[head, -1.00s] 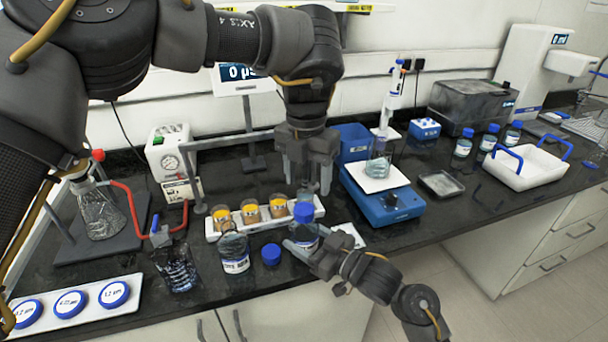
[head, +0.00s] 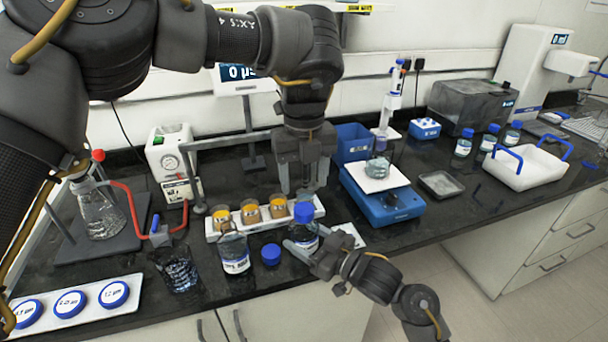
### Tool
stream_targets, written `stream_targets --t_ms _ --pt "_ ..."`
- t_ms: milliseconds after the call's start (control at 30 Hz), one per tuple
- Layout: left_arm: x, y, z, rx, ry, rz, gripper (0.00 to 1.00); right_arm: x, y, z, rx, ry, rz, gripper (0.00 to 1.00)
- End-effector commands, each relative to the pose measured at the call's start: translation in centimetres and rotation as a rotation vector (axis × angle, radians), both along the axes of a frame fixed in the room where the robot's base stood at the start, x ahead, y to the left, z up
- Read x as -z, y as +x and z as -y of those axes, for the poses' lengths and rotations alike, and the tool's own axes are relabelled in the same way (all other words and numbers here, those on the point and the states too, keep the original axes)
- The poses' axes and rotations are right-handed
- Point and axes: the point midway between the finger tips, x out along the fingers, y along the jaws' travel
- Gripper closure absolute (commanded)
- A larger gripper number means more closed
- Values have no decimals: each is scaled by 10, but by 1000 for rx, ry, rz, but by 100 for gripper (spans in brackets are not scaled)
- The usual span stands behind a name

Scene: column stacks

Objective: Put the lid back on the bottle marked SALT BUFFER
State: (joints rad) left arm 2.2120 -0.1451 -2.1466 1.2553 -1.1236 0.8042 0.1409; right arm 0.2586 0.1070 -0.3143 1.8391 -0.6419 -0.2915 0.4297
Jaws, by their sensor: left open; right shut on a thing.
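An uncapped clear bottle (head: 234,252) with a white label stands near the front edge of the bench. A loose blue lid (head: 271,254) lies on the bench just right of it. A second bottle (head: 305,230) with a blue cap stands right of the lid. My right gripper (head: 306,251) is shut on this capped bottle from the front right, hiding part of its lower body. My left gripper (head: 301,187) points down, open, behind and above the capped bottle, at the right end of the white rack. The label writing is too small to read.
A white rack (head: 214,238) with several amber-topped jars stands behind the bottles. A beaker (head: 178,270) and a white tray (head: 72,312) of round blue-rimmed discs are at left. A blue balance (head: 384,205) stands at right, with a white basket (head: 530,172) beyond.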

Motion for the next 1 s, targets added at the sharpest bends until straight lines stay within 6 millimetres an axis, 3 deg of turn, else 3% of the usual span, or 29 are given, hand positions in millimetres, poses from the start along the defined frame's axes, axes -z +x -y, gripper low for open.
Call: stream_targets --t_ms 500,967,1000 --pt "67 0 -1 1 1 -3 40 0 0 0 1 0 0 100" --pt "77 0 -1 1 1 -1 40 0 0 0 1 0 0 100" --pt "77 0 0 1 1 -1 44 0 0 0 1 0 0 100"
